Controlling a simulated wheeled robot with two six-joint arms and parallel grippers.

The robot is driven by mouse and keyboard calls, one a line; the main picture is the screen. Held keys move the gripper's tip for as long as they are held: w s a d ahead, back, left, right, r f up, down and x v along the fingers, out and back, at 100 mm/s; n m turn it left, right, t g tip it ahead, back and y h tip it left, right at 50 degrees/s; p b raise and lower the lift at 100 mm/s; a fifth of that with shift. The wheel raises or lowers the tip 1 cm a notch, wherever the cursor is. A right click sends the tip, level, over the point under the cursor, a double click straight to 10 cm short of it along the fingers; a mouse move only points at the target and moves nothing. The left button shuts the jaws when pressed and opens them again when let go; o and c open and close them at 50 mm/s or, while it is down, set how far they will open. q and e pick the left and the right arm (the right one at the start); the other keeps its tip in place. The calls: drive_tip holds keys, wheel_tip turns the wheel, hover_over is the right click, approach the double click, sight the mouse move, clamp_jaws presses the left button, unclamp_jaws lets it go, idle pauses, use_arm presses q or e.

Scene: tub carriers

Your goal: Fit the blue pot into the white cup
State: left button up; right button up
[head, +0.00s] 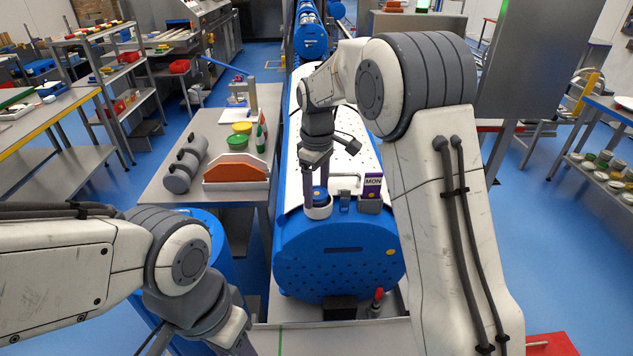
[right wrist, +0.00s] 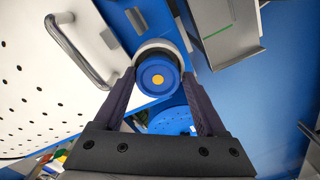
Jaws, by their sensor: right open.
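The white cup (head: 318,211) stands on the near end of the white-topped blue drum. The blue pot (head: 319,191) is at the cup's mouth, with its top above the rim. In the right wrist view the pot's round blue top (right wrist: 147,75) has a yellow dot, and the cup's white rim (right wrist: 158,45) shows around its far side. How deep the pot sits is hidden. My right gripper (head: 312,190) points down over the pot, open, its fingers on either side of it. My left gripper is out of the picture; only its arm shows at lower left.
A grey holder with a purple MON card (head: 373,186) stands close to the right of the cup. A metal handle (head: 345,182) is just behind. A side table at left holds an orange-filled carrier (head: 236,172) and a grey three-part rack (head: 184,165).

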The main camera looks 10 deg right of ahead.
sight(317, 192)
drive_tip(key=shift+d+r, duration=0.1)
drive_tip(key=shift+d, duration=0.05)
wheel_tip(317, 192, up, 12)
drive_tip(key=b, duration=0.1)
drive_tip(key=s+a+f, duration=0.3)
drive_tip(key=s+a, duration=0.7)
drive_tip(key=s, duration=0.3)
drive_tip(key=s+f+m, duration=0.1)
drive_tip(key=s+f, duration=0.3)
drive_tip(key=s, duration=0.5)
drive_tip(key=s+f+y, duration=0.1)
drive_tip(key=s+f, duration=0.4)
drive_tip(key=s, duration=0.5)
drive_tip(key=shift+s+f+m, duration=0.2)
drive_tip(key=shift+s+m, duration=0.05)
drive_tip(key=shift+m, duration=0.15)
drive_tip(key=shift+a, duration=0.1)
drive_tip(key=shift+f+b, duration=2.9)
drive_tip(key=shift+b, duration=0.15)
